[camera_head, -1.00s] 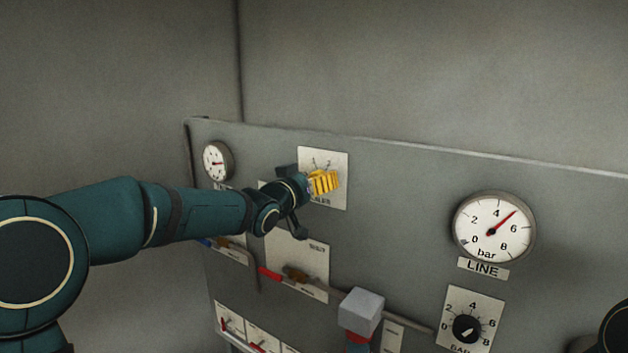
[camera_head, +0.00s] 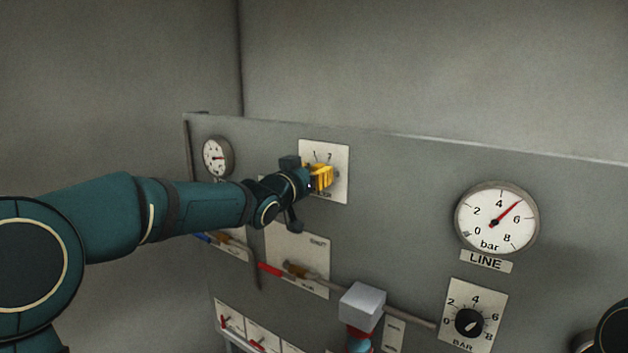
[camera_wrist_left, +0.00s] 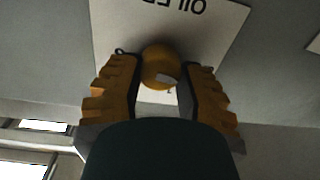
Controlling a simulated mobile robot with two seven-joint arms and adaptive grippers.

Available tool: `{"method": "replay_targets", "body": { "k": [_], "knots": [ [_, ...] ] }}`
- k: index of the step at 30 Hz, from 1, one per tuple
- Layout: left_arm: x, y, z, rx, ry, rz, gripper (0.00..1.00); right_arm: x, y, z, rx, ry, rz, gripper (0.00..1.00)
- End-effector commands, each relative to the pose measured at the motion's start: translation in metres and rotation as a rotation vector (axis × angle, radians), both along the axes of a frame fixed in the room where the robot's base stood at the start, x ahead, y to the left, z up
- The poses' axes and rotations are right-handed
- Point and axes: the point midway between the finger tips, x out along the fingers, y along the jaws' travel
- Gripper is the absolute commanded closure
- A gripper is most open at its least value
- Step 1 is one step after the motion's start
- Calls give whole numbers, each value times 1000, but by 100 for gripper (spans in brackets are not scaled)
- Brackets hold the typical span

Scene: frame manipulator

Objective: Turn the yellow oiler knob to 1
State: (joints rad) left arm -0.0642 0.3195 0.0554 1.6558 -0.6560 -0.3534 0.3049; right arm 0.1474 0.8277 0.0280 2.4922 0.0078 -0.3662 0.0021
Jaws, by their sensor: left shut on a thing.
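The yellow oiler knob (camera_wrist_left: 158,66) shows in the left wrist view as a round yellow-orange body on a white plate (camera_wrist_left: 118,28). The plate's OILER lettering appears upside down there. A small pale mark sits on the knob's lower side; I cannot tell which number it points at. My left gripper (camera_wrist_left: 160,88), with yellow ribbed fingers, is shut on the knob, one finger at each side. In the head view the gripper (camera_head: 321,178) covers the knob, and the numbers 1 and 2 show on the plate (camera_head: 338,155) above it. My right gripper is not in view.
A small gauge (camera_head: 217,157) is left of the plate. A grey block (camera_head: 362,305) juts out lower down. The LINE gauge (camera_head: 496,218) and a black BAR knob (camera_head: 468,322) are at right.

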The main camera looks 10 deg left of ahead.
Motion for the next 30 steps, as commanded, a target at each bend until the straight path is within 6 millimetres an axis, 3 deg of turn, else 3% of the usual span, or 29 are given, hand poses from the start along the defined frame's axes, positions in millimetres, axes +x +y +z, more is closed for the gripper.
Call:
{"method": "replay_targets", "body": {
  "k": [12, 30],
  "knots": [
    [-1, -2, -1, 353, -152, -1, 98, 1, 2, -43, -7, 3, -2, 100],
    [-1, -3, 0, 745, -312, 1, 98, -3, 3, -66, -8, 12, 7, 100]
  ]
}}
